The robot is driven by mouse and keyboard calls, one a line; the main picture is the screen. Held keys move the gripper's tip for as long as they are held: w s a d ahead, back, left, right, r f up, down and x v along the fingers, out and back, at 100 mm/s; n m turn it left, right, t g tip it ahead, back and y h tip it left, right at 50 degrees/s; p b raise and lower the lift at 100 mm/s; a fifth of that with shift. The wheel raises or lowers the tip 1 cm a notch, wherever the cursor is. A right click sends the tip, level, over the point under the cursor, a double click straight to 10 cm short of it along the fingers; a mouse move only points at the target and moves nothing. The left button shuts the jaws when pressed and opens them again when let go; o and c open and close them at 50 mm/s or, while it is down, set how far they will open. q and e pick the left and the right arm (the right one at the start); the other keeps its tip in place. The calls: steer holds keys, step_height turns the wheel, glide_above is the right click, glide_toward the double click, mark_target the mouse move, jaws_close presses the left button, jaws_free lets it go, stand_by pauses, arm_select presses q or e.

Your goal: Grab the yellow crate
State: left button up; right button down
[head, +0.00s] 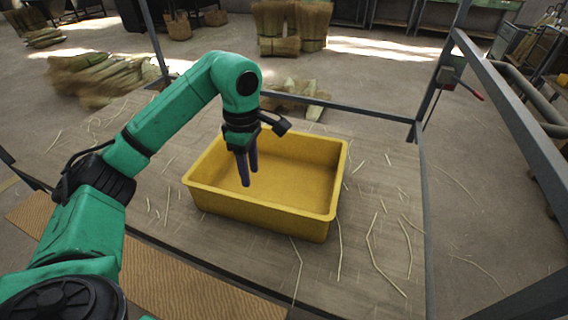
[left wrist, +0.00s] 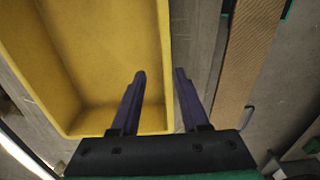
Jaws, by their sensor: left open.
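The yellow crate (head: 265,215) stands upright and empty on the worn table in the head view. It also fills the upper left of the left wrist view (left wrist: 100,55). My left gripper (head: 249,178) points down over the crate, its fingertips close to the near long rim. In the left wrist view the left gripper (left wrist: 159,72) is open, with one finger over the inside of the crate and the other outside its wall. I cannot tell how far the tips are above the rim. My right gripper is not in view.
The table (head: 385,240) carries loose straw strands around the crate. A brown corrugated strip (head: 180,280) lies along its near edge. Grey frame posts and rails (head: 510,110) bound the right and back. Straw bundles (head: 290,25) stand on the floor behind.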

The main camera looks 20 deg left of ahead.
arm_select(q)
steer(key=b, duration=0.2)
glide_above(253, 208)
step_height(253, 208, down, 4)
steer(key=shift+f, duration=0.1)
steer(key=f, duration=0.5)
steer(key=f+b, duration=0.1)
steer(key=f, duration=0.4)
steer(key=shift+w+a, duration=0.2)
steer(key=shift+r, duration=0.1)
jaws_close()
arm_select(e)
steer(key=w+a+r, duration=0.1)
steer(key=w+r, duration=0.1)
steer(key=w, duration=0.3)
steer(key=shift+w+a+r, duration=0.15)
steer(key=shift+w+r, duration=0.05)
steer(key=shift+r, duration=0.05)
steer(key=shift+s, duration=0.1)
arm_select(q)
steer(key=shift+w, duration=0.1)
